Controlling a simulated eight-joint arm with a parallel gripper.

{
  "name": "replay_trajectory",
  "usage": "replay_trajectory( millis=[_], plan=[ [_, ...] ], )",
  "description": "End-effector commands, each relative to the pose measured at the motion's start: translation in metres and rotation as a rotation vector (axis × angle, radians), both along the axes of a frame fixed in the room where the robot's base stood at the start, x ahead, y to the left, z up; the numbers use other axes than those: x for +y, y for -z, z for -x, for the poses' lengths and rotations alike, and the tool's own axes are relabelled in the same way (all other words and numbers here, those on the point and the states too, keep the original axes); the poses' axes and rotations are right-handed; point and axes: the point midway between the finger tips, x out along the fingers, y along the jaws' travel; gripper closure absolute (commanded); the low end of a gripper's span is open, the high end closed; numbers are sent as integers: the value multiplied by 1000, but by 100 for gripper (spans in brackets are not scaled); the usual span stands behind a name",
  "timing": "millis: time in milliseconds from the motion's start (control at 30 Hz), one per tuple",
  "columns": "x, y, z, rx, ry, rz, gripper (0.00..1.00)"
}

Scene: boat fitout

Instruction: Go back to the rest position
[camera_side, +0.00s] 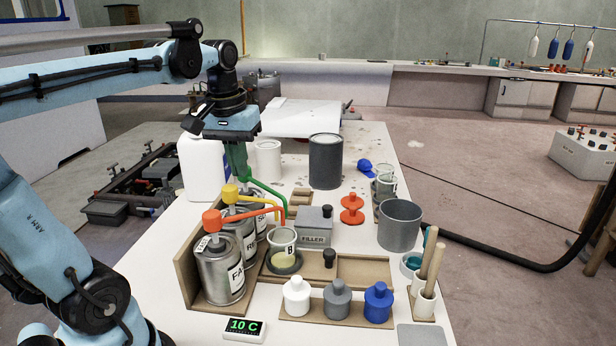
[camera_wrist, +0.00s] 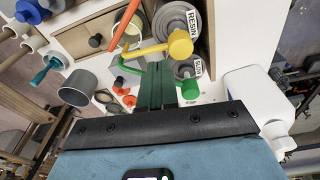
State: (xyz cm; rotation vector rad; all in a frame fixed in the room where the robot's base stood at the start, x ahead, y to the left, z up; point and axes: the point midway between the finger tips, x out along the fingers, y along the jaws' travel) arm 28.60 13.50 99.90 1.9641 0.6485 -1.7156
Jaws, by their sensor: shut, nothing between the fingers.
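My gripper (camera_side: 239,174) has green fingers pointing down over the back of the pump cans, close to the green pump (camera_side: 266,192). In the wrist view the gripper (camera_wrist: 155,68) is shut with nothing between its fingers, and the green pump head (camera_wrist: 190,89) shows beside them. I cannot tell whether it touches the pump. The orange pump (camera_side: 213,220) and yellow pump (camera_side: 231,193) stand on the nearer cans. A clear cup marked B (camera_side: 284,242) sits under the spouts with pale yellow contents.
A white jug (camera_side: 202,168) and a dark grey can (camera_side: 325,160) stand near the gripper. The filler box (camera_side: 314,226), orange stand (camera_side: 352,210) and grey bucket (camera_side: 399,225) are to the right. White, grey and blue bottles (camera_side: 378,302) line the front. Free room lies above the bench.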

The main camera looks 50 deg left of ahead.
Motion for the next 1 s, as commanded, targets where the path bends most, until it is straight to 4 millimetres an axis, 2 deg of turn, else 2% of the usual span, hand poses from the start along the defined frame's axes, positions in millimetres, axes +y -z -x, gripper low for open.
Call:
replay_trajectory(
  millis=[33,100,233,433,600,1000],
  plan=[
    [-17,10,-5,-59,73,-29,100],
    [-39,23,-12,-154,173,-71,100],
    [-75,43,-21,-319,335,-134,100],
    [-120,76,-10,-436,556,-176,100],
    [-135,89,-3,-467,640,-190,100],
    [-135,90,-3,-469,643,-191,100]
  ],
)
